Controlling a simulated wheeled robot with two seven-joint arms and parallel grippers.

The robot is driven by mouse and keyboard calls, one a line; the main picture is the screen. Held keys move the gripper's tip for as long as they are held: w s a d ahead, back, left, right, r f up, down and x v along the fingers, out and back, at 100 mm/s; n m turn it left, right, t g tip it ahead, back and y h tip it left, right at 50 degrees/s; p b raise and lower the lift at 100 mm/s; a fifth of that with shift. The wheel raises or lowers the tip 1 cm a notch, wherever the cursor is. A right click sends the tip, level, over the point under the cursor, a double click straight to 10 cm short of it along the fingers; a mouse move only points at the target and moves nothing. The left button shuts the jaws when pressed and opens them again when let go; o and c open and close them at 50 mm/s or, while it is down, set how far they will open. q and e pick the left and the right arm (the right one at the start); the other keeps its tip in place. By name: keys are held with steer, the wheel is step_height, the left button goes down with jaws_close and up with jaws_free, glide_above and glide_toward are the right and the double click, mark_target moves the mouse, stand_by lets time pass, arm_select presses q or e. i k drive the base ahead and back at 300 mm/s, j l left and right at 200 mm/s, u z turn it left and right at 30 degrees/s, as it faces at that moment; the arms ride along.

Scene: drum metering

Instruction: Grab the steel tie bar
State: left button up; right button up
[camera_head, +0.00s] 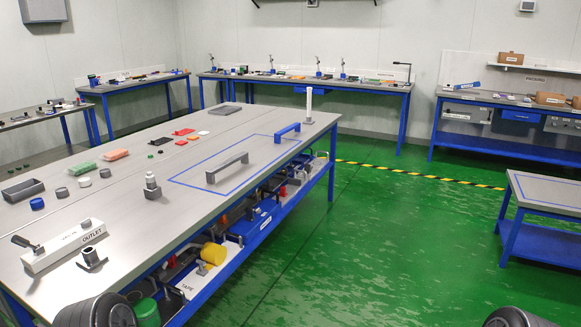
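A grey bar shaped like a low bridge handle (227,167), which looks like the steel tie bar, stands on the workbench inside a blue outlined rectangle. A similar blue bar (287,132) stands farther back, near the far end of the same outline. Nothing holds either bar. Neither of my grippers is in view. Only dark rounded parts, apparently of my own arms, show at the bottom left and bottom right edges, well apart from the bars.
The workbench (130,207) also carries a white OUTLET block (65,248), a grey tray (22,190), a post with a white top (152,187) and a tall white cylinder (309,103). A loaded shelf lies below. Green floor (400,240) is open to the right.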

mark_target(242, 155)
steer(key=i, duration=2.65)
steer(key=i+z, duration=0.15)
steer(key=i, duration=0.1)
